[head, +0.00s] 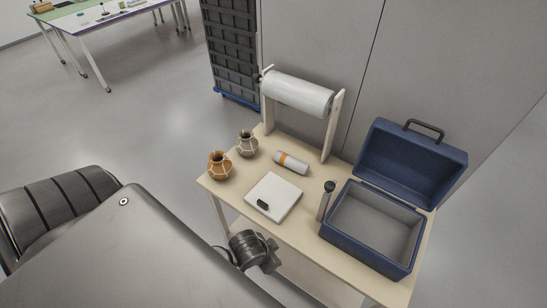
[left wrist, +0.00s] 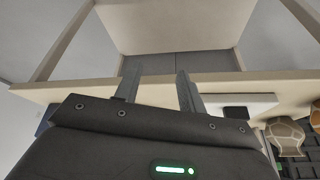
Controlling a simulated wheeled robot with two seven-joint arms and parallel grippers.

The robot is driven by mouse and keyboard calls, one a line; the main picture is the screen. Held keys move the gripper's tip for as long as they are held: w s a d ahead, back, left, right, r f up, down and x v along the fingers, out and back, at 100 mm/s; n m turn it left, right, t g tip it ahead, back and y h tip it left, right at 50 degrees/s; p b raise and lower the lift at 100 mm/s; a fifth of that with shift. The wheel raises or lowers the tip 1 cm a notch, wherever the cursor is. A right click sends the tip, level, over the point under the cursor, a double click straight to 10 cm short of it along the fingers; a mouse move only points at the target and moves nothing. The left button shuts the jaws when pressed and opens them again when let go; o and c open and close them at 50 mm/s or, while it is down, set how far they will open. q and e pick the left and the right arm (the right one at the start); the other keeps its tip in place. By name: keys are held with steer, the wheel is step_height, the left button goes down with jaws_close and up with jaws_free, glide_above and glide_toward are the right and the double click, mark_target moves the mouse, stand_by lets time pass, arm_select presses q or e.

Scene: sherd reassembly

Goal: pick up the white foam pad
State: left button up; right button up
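The white foam pad (head: 277,191) lies flat on the table, left of its middle, with a small black object (head: 263,204) on its near left part. In the left wrist view the pad (left wrist: 257,103) shows edge-on to the right of my fingers, with the black object (left wrist: 236,112) against it. My left gripper (left wrist: 158,85) is open, its two fingers apart with nothing between them. In the head view, a dark wrist part of mine (head: 245,249) is beside the table's near edge, below the pad; its fingertips cannot be made out. My right gripper is not in view.
On the wooden table (head: 288,228) stand an orange pot (head: 219,167), a grey-brown pot (head: 247,144), an orange-banded cylinder (head: 291,162), a dark-topped upright tool (head: 326,201) and an open blue case (head: 366,252). A white roll (head: 298,93) on a wooden stand is behind.

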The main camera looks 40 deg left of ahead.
arm_select(q)
steer(key=w+d+r+m+t+h, duration=0.1)
steer(key=w+d+r+m+h, duration=0.4)
steer(key=w+d+r+m, duration=0.6)
steer(key=m+g+y+p, duration=0.1)
steer(key=m+g+y, duration=0.2)
steer(key=g+y, duration=0.25)
glide_above(263, 202)
steer(key=shift+y, duration=0.25)
steer(key=shift+s+a+f, duration=0.15)
steer(key=shift+f, duration=0.9)
steer(key=shift+s+a+f, duration=0.1)
steer(key=shift+a+f, duration=0.05)
steer(key=shift+f, duration=0.85)
steer(key=shift+w+d+f+p, duration=0.15)
steer(key=shift+f+p, duration=0.25)
steer(key=shift+f, duration=0.95)
steer(key=shift+d+f+p, duration=0.15)
steer(key=shift+f+p, duration=0.25)
steer(key=shift+f, duration=0.9)
steer(key=shift+c, duration=0.4)
jaws_close()
